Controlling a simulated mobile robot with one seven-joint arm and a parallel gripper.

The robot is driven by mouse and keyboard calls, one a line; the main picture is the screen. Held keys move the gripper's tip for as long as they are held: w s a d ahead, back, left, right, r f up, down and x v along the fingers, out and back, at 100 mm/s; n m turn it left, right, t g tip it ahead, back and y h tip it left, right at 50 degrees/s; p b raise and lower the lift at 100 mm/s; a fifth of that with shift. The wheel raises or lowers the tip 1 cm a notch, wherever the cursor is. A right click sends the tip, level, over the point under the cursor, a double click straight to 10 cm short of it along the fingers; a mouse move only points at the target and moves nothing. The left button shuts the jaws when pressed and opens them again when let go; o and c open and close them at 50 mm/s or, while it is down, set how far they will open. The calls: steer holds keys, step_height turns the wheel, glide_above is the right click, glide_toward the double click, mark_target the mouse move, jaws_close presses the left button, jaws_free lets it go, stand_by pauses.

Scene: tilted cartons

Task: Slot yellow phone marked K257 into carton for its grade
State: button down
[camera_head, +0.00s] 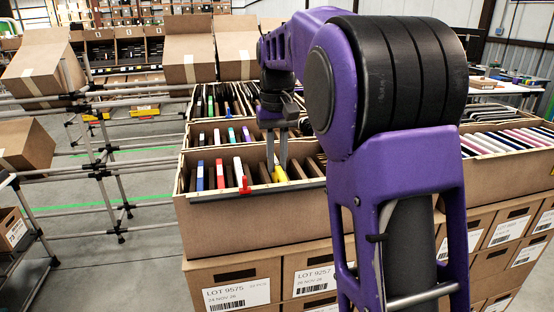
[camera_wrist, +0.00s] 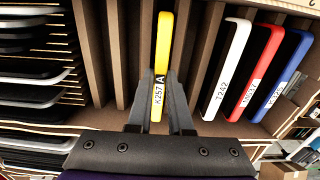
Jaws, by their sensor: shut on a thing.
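The yellow phone (camera_wrist: 164,42), marked K257 with a dark letter A, stands on edge between my gripper's fingers (camera_wrist: 166,88) in the wrist view. My gripper is shut on it. In the head view, my gripper (camera_head: 277,152) points down into the near divided carton (camera_head: 250,222), and a little of the yellow phone (camera_head: 279,174) shows near its front rim. Brown dividers stand on both sides of the phone; how deep it sits is hidden. A white phone (camera_wrist: 228,65) marked T242, a red phone (camera_wrist: 257,75) and a blue phone (camera_wrist: 284,80) stand in slots to the right.
A red clip (camera_head: 244,186) sits on the near carton's front rim. More divided cartons stand behind it, and another carton (camera_head: 507,165) of phones stands at the right. Labelled boxes (camera_head: 234,281) support the near carton. A pipe rack (camera_head: 100,150) stands left across a clear floor strip.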

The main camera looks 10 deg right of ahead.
steer(key=shift+f, duration=0.25)
stand_by(0.6)
steer(key=c, duration=0.8)
jaws_free()
steer(key=shift+o, duration=0.2)
step_height(320, 180, up, 17)
steer(key=p, duration=0.5)
steer(key=shift+r, duration=0.2)
steer(key=shift+r, duration=0.1)
step_height(320, 180, up, 7)
steer(key=p, duration=0.2)
